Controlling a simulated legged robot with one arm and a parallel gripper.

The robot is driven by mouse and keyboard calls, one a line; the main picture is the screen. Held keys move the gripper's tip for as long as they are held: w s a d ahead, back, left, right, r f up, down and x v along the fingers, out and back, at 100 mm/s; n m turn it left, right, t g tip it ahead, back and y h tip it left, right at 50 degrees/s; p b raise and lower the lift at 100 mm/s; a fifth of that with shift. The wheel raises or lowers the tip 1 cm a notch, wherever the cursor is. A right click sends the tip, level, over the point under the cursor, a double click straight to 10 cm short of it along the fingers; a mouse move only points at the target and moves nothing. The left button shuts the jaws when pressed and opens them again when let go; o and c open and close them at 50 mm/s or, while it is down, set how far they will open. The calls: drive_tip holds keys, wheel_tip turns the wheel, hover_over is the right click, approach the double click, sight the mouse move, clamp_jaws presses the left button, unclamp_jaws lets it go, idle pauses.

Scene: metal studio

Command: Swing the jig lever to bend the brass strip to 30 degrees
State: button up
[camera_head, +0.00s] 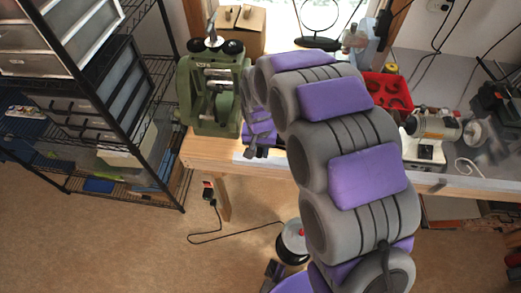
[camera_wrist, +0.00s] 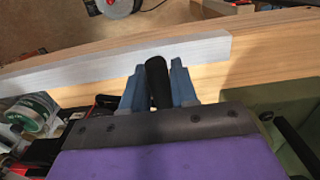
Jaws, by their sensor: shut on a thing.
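In the wrist view my gripper (camera_wrist: 157,68) has its two blue-grey fingers closed around an upright black handle (camera_wrist: 157,84), which looks like the grip of the jig lever. In the head view my gripper (camera_head: 252,151) is at the front edge of the bench, just right of the green machine (camera_head: 211,92); my arm covers much of that area. I cannot make out the brass strip or the body of the jig in either view, so the bend angle cannot be read.
The wooden bench (camera_head: 206,155) has a pale grey bar (camera_wrist: 115,66) along its edge. A cardboard box (camera_head: 238,24) stands behind the green machine. A red tray (camera_head: 388,92) and a small lathe-like machine (camera_head: 428,130) are right of my arm. A black wire shelf (camera_head: 168,150) stands left.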

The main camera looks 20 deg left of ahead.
drive_tip(key=shift+w+a+r, duration=0.1)
drive_tip(key=shift+a+r, duration=0.3)
drive_tip(key=shift+r, duration=0.55)
drive_tip(key=shift+a+r+p, duration=0.2)
drive_tip(key=shift+r+p, duration=0.5)
drive_tip(key=shift+r, duration=0.35)
drive_tip(key=shift+s+r, duration=0.2)
drive_tip(key=shift+r, duration=0.15)
drive_tip(key=shift+r+p, duration=0.4)
drive_tip(key=shift+r, duration=0.1)
drive_tip(key=shift+s+d+r+p, duration=0.2)
drive_tip(key=shift+s+p, duration=0.15)
drive_tip(key=shift+p, duration=0.1)
drive_tip(key=shift+w+r+p, duration=0.1)
drive_tip(key=shift+r+p, duration=0.35)
idle(0.7)
